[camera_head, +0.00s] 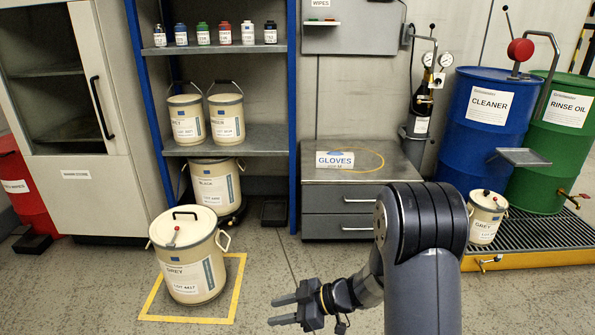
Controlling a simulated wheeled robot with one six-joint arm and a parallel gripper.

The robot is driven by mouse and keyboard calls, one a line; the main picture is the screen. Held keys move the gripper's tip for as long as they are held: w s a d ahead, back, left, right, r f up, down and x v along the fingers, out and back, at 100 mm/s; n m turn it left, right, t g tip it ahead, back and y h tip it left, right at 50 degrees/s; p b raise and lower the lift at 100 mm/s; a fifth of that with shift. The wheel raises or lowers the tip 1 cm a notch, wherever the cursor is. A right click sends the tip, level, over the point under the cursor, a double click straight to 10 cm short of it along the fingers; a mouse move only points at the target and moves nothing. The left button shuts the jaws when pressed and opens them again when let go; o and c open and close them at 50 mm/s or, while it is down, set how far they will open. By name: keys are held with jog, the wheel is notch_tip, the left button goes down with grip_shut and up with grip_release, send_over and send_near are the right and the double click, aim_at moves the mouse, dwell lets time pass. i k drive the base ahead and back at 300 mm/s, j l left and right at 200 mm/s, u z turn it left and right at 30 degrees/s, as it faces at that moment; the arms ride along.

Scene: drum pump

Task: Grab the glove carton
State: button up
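My gripper (281,310) is low in front of the cabinet, near the floor in the picture, pointing left. Its two dark fingers are apart with nothing between them. It is well away from the carton. My arm stands in front of the cabinet's right part and hides some of it.
A blue-framed shelf (235,137) holds pails and small bottles. A blue drum (488,130), a green drum (558,150) and a small pail (485,218) are at right. The cabinet top beside the carton is clear.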

aim_at(333, 159)
jog(key=i+l+z, duration=0.2)
jog(key=i+z, duration=0.15)
jog(key=i, duration=0.2)
jog(key=i+z, duration=0.35)
jog(key=i, duration=0.2)
jog(key=i+j+z, duration=0.1)
jog(key=i+z, duration=0.25)
jog(key=i, duration=0.25)
jog(key=i+u, duration=0.25)
jog(key=i, duration=0.25)
jog(key=i+u, duration=0.3)
jog(key=i, duration=0.2)
jog(key=i+l+u, duration=0.25)
jog(key=i, duration=0.25)
